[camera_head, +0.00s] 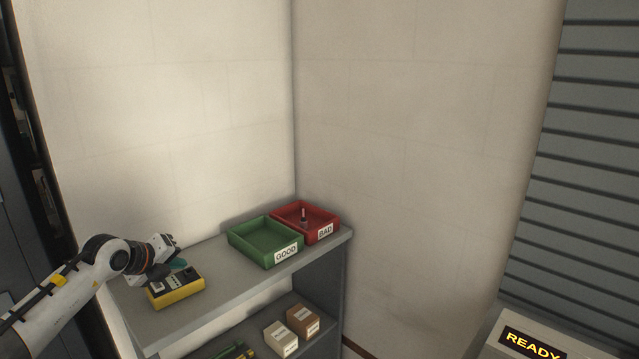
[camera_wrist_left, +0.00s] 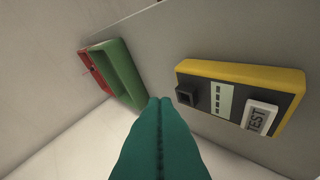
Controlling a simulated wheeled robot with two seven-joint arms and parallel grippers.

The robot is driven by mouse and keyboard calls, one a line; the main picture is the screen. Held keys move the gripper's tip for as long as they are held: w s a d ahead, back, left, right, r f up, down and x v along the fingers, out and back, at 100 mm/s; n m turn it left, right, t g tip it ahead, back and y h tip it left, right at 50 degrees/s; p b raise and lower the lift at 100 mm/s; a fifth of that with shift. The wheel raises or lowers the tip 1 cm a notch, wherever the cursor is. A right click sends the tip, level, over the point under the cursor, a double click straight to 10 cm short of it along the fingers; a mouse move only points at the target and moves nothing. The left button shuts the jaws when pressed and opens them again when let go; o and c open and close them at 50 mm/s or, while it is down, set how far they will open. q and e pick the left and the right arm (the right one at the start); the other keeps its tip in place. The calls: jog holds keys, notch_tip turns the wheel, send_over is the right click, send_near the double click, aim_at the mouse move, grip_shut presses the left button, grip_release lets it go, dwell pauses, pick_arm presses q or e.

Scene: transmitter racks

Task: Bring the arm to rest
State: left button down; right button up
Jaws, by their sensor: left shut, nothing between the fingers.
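My left arm (camera_head: 62,290) comes in from the left in the head view. Its gripper (camera_head: 181,264) is over the left part of the shelf top, just above and beside a yellow tester (camera_head: 176,292). In the left wrist view the teal fingers (camera_wrist_left: 160,105) are together with nothing between them. The tester (camera_wrist_left: 245,95), with a black face, a dark socket and a TEST button, is to their right. I cannot tell whether the fingers touch it. My right gripper is not in view.
A green GOOD tray (camera_head: 262,254) and a red BAD tray (camera_head: 334,236) stand at the shelf's right end. The red tray holds a small dark part (camera_head: 304,216). Small boxes (camera_head: 281,338) sit on the lower shelf. A READY display (camera_head: 532,345) is at lower right. Walls close the back.

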pick_arm(q)
jog(key=s+d+f+m+t+h, duration=0.15)
jog(key=d+h, duration=0.45)
jog(key=d, duration=0.8)
jog(key=s+d+r+n+t+h, duration=0.1)
jog(key=s+d+r+n+t, duration=0.3)
jog(key=s+d+n+t, duration=0.35)
jog(key=s+a+f+n+g+y, duration=0.5)
jog(key=s+a+f+n+y, duration=0.65)
jog(key=n, duration=0.75)
jog(key=s+d+f+g+h, duration=0.15)
jog(key=s+f+g, duration=0.25)
jog(key=s, duration=0.4)
jog(key=s+d+f+n+g, duration=0.1)
jog(key=s+d+f+g, duration=0.15)
jog(key=s+f, duration=0.35)
jog(key=s+d+f+g+h, duration=0.1)
jog(key=s+f+g, duration=0.25)
jog(key=s, duration=0.55)
notch_tip(320, 180, down, 23)
jog(key=g, duration=0.2)
jog(key=s+a+f+g, duration=0.1)
jog(key=s+a+f, duration=0.1)
jog(key=s+f, duration=1.5)
jog(key=shift+a+f+y, duration=0.3)
jog(key=shift+f, duration=0.15)
